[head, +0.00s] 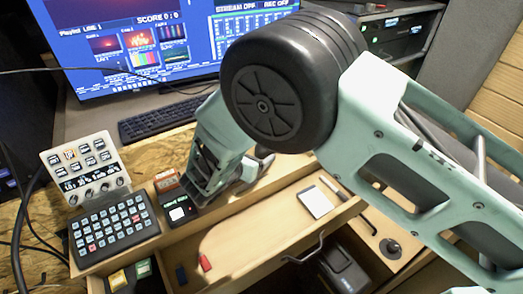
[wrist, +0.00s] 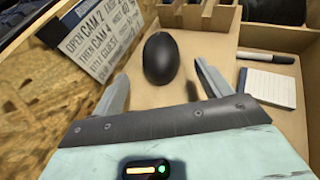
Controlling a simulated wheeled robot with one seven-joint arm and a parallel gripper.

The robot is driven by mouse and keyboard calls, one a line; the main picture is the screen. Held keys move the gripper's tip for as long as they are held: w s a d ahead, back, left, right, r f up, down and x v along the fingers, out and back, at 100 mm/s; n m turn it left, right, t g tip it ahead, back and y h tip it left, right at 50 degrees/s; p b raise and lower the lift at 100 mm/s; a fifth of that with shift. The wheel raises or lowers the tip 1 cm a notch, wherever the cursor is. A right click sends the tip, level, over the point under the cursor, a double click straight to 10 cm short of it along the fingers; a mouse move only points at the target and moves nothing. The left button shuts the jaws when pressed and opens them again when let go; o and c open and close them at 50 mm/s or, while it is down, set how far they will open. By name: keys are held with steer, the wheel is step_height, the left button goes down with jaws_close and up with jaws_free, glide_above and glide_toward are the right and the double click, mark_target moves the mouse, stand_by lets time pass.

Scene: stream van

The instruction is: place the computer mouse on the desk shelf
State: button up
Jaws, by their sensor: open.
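The computer mouse (wrist: 161,58) is a black, smooth oval on a light wooden surface in the wrist view. It lies just beyond and between the fingertips of my gripper (wrist: 162,82), which is open and empty; I see no contact. In the head view my gripper (head: 252,168) reaches down over the wooden desk unit, and my arm hides the mouse there. The wooden desk shelf (head: 265,222) appears to be the light board below my gripper, though its exact extent is unclear.
A notepad (head: 316,201) with a pen (head: 331,184) lies right of my gripper. A black keyboard (head: 165,117), a monitor (head: 150,45), a button panel (head: 115,225) and a small black device (head: 180,211) stand nearby. A printed sign (wrist: 100,35) is close to the mouse.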

steer(key=v, duration=0.6)
steer(key=shift+b, duration=0.35)
steer(key=s+d+r+m+g, duration=0.4)
steer(key=d+m, duration=0.1)
steer(key=d, duration=0.1)
steer(key=s+d+r+m+g, duration=0.4)
steer(key=d, duration=0.3)
steer(key=s+d+r+m+g+y, duration=0.2)
steer(key=s+d+r+m+y, duration=0.1)
steer(key=s+m, duration=0.4)
steer(key=s+d+r+m+g+y, duration=0.2)
steer(key=s+d+r+m+y, duration=0.2)
steer(key=s, duration=0.5)
steer(key=d+m, duration=0.1)
steer(key=m, duration=0.1)
steer(key=shift+d+m, duration=0.2)
steer(key=shift+m, duration=0.2)
steer(key=shift+s+a, duration=0.1)
steer(key=shift+a, duration=0.05)
